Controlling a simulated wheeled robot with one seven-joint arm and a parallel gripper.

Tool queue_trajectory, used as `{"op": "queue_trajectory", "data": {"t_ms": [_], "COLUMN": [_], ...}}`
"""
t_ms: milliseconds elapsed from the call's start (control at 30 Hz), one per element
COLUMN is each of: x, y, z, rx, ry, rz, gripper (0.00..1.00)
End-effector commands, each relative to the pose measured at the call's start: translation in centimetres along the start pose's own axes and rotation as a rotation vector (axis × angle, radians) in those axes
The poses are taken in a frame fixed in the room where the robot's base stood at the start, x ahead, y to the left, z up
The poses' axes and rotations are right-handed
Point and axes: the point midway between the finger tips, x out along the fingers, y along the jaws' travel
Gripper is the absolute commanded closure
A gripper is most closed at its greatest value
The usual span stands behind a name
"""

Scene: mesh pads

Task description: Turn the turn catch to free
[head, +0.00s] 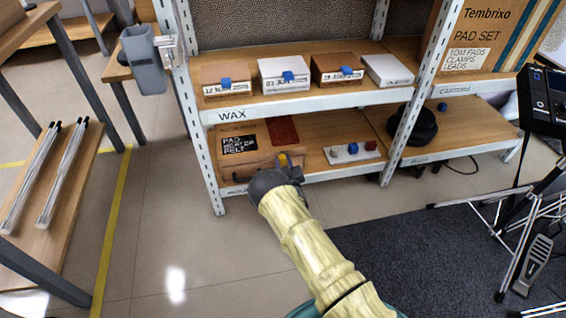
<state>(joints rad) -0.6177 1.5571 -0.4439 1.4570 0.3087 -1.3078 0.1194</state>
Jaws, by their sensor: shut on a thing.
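My gripper (287,170) is at the lower shelf, in front of the right part of a brown box marked "PAD HEATER BELT" (236,160). It is shut on a small yellow piece (283,159), which looks like the turn catch. The dark gripper body covers most of the catch, so which way it points cannot be told. A dark red patch (283,130) shows on top of the box, behind the gripper.
The upper shelf (300,105) with several small boxes is above my gripper. A white block with coloured knobs (351,152) is to the right. A metal upright (204,140) stands to the left. The floor (180,230) at left is clear.

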Motion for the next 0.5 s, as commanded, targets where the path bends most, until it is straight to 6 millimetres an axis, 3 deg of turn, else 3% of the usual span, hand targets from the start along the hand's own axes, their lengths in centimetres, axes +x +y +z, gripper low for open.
{"op": "queue_trajectory", "data": {"t_ms": [500], "x": [-0.08], "y": [-0.08], "z": [0.06], "rx": [-0.351], "ry": [-0.002], "rz": [-0.001], "gripper": [0.93]}}
